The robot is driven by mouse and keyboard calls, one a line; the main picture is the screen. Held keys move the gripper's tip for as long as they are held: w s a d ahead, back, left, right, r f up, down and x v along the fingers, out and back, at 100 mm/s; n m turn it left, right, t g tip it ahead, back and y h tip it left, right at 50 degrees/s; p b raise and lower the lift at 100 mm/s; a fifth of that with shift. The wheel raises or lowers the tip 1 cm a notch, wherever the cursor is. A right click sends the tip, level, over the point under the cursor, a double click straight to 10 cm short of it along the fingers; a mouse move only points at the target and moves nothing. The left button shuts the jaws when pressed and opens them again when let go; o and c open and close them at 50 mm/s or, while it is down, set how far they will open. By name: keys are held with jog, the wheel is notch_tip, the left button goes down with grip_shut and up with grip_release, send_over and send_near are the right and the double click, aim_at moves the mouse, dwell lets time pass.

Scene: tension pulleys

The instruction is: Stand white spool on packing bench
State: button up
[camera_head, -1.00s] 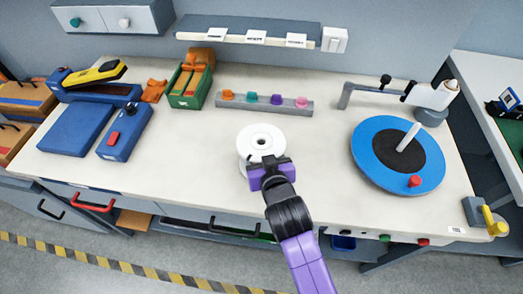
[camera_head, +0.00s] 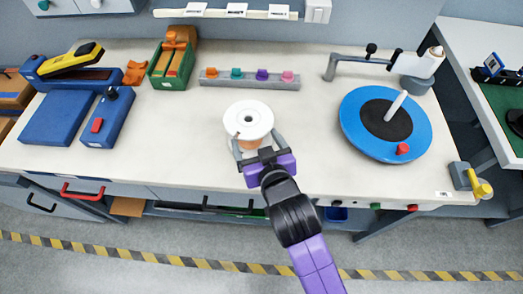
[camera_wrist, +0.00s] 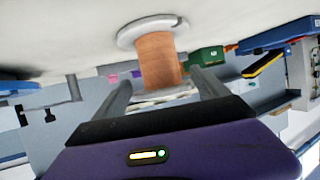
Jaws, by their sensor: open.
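The white spool (camera_head: 249,117) has white flanges and a copper-coloured winding. It stands upright on the pale packing bench (camera_head: 330,185), near the front middle. My gripper (camera_head: 258,141) is open at the spool's front, with one finger at each side of its lower part. In the wrist view the picture is upside down: the spool (camera_wrist: 158,60) shows beyond and between the open fingers of my gripper (camera_wrist: 160,82), and its bench-side flange looks to be on the bench top (camera_wrist: 60,35). I cannot tell whether a finger touches the spool.
A blue turntable (camera_head: 352,125) with a white post stands at the right. A grey rack (camera_head: 250,83) of coloured pegs and a green bin (camera_head: 160,78) are behind the spool. Blue devices (camera_head: 107,118) fill the left. The bench around the spool is clear.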

jog(key=shift+v, duration=2.6)
jog(key=s+d+f+m+h, duration=0.2)
jog(key=s+d+f, duration=0.2)
jog(key=s+d, duration=1)
jog(key=s+d+r+m+t+h, duration=0.1)
jog(key=s+d+r, duration=0.2)
jog(key=s, duration=0.4)
jog(key=s+d+r+m+t+h, duration=0.1)
jog(key=s+d+r, duration=0.3)
jog(key=s, duration=0.4)
jog(key=shift+s+r+h, duration=0.25)
jog(key=shift+s+h, duration=0.05)
jog(key=shift+d, duration=0.1)
